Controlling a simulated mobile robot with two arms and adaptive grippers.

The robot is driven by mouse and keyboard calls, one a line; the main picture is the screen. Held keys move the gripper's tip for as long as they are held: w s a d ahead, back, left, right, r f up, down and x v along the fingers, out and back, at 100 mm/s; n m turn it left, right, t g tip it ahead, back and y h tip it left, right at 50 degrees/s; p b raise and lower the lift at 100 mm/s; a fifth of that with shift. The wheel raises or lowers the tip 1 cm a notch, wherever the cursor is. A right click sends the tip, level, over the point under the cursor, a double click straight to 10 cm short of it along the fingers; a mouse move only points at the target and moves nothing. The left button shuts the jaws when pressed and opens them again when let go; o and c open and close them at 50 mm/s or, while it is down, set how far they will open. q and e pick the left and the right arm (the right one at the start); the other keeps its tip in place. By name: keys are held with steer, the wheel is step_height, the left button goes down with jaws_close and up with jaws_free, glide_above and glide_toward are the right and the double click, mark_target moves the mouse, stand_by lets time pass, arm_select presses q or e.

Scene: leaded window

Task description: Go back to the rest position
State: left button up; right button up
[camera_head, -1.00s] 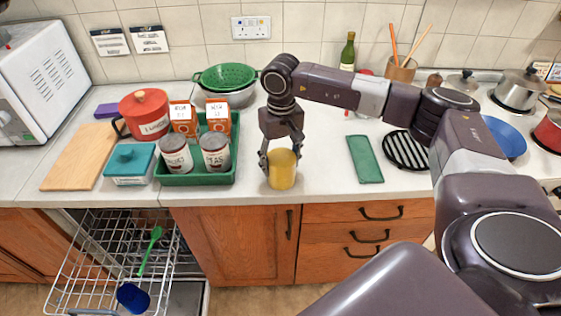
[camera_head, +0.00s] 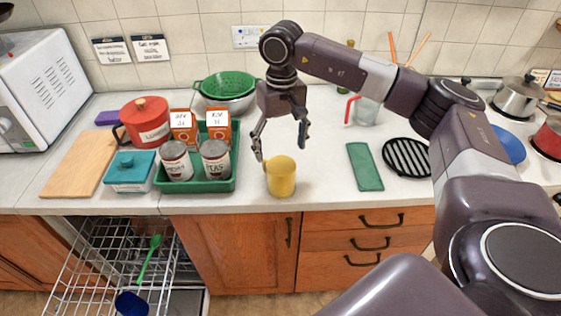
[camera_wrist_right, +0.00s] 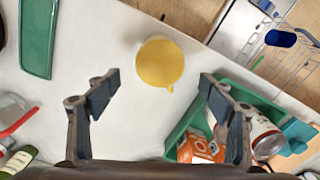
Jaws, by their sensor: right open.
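My right gripper (camera_head: 281,150) is open and empty above the counter, just behind and above a yellow mug (camera_head: 281,178). The mug stands upright near the counter's front edge, apart from the fingers. In the right wrist view the yellow mug (camera_wrist_right: 160,62) shows from above, beyond the two spread fingers of the right gripper (camera_wrist_right: 157,95), with nothing between them. My right arm comes in from the right and arches over the counter. My left gripper is not in view.
A green tray (camera_head: 195,186) with cans and orange boxes stands left of the mug. A green cloth-like slab (camera_head: 365,167) and a black round trivet (camera_head: 406,157) lie to the right. A colander (camera_head: 226,86) is behind. An open dishwasher rack (camera_head: 95,265) sticks out below left.

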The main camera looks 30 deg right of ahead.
steer(key=shift+r, duration=1.85)
